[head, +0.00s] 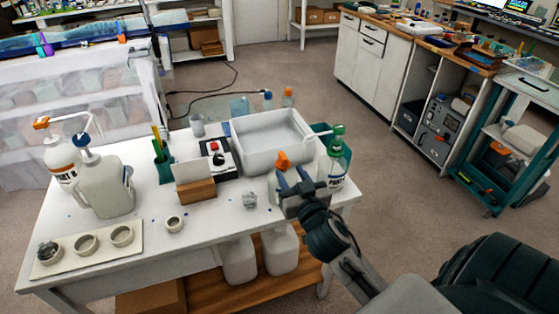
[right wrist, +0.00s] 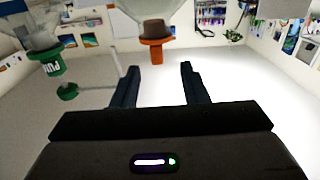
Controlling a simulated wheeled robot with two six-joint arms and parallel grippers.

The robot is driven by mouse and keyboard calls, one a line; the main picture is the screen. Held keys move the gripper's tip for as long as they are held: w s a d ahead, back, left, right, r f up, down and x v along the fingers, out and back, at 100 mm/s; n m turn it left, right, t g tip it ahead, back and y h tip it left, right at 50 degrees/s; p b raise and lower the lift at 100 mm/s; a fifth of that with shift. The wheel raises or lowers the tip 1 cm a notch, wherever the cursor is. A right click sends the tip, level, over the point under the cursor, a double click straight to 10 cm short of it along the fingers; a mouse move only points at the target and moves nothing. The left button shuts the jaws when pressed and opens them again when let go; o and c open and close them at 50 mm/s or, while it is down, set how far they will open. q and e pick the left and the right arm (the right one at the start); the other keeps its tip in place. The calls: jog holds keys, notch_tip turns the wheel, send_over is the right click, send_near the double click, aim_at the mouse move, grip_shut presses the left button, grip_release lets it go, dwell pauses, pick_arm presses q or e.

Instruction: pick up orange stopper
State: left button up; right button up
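The orange stopper (head: 283,161) sits on top of a clear vessel near the right front of the white table (head: 140,245). In the right wrist view, which looks upside down, the stopper (right wrist: 154,42) hangs from the clear vessel, beyond the fingertips and roughly between them. My right gripper (head: 298,181) is open and empty, close in front of the stopper in the head view; its two spread fingers also show in the right wrist view (right wrist: 160,78). The vessel's body is largely hidden behind the gripper. My left gripper is out of view.
A green-pump bottle (head: 335,165) stands just right of the stopper. A white tub (head: 245,151) is behind it. A small clear cup (head: 249,200) stands to the left. Two large jugs (head: 85,180) and several ring cups occupy the table's left.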

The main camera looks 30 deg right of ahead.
aim_at(286, 163)
jog(key=shift+x, duration=1.2)
jog(key=p+x, duration=0.2)
jog(key=x, duration=0.3)
jog(key=shift+s+d+p, duration=0.1)
jog(key=shift+d+p, duration=0.1)
jog(key=shift+p, duration=0.15)
jog(key=shift+w+d+f, duration=0.1)
jog(key=shift+w, duration=0.2)
jog(key=shift+s, duration=0.15)
jog(key=c, duration=0.5)
grip_shut()
